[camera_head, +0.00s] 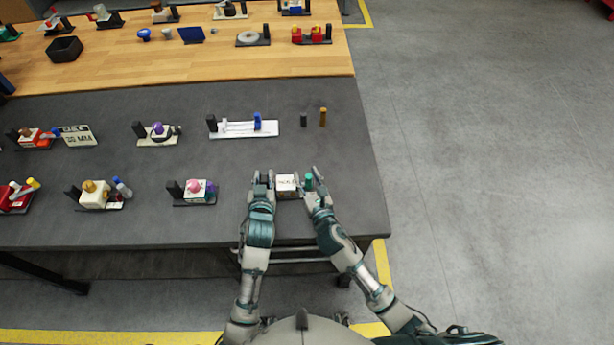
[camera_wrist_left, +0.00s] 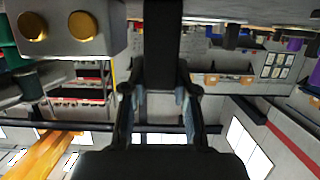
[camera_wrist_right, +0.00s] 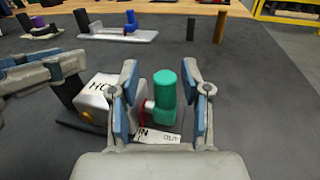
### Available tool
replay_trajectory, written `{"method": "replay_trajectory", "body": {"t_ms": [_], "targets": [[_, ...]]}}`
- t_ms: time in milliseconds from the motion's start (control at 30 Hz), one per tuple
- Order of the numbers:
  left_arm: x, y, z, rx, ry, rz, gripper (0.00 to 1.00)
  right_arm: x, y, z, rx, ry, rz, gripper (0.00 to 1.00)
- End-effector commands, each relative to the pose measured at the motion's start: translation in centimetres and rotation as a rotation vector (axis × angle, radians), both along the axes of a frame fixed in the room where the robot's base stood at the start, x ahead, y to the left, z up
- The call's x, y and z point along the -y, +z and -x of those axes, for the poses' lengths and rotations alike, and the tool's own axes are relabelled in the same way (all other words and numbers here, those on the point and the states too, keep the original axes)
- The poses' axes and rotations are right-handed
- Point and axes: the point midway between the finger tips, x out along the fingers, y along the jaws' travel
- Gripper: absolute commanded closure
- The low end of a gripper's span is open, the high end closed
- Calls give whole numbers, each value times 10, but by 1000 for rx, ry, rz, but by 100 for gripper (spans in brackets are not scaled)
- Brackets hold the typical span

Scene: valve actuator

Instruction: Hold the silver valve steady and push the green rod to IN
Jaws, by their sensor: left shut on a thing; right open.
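The silver valve is a pale box (camera_head: 287,186) near the table's front edge; it also shows in the right wrist view (camera_wrist_right: 97,92). My left gripper (camera_head: 263,180) is shut on the black post (camera_wrist_left: 160,45) beside the box's left side. The green rod (camera_wrist_right: 165,92) stands upright at the box's right side, with a red piece between them. It is above a white label reading IN and OUT. My right gripper (camera_wrist_right: 160,78) is open, its fingers on either side of the green rod. Whether either finger touches the rod is unclear.
A pink-topped assembly (camera_head: 195,190) stands to the left on the dark table (camera_head: 240,225). A white slide with a blue piece (camera_head: 258,123) and two small posts (camera_head: 323,116) stand behind. More assemblies fill the left and the wooden table (camera_head: 200,65). Bare tabletop lies to the right.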

Motion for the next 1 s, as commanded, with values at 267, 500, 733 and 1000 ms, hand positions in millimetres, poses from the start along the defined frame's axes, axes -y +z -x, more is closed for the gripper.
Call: {"method": "replay_trajectory", "body": {"t_ms": [267,500,733,1000], "targets": [[-1,0,0,1,2,-1,100,11,-2,38,-2,1,3,53],[-1,0,0,1,2,-1,100,26,-2,88,-4,1,-1,53],[-1,0,-1,1,2,-1,100,32,-2,112,-2,1,-1,53],[-1,1,-1,1,2,-1,100,33,-2,114,-1,1,-1,53]]}}
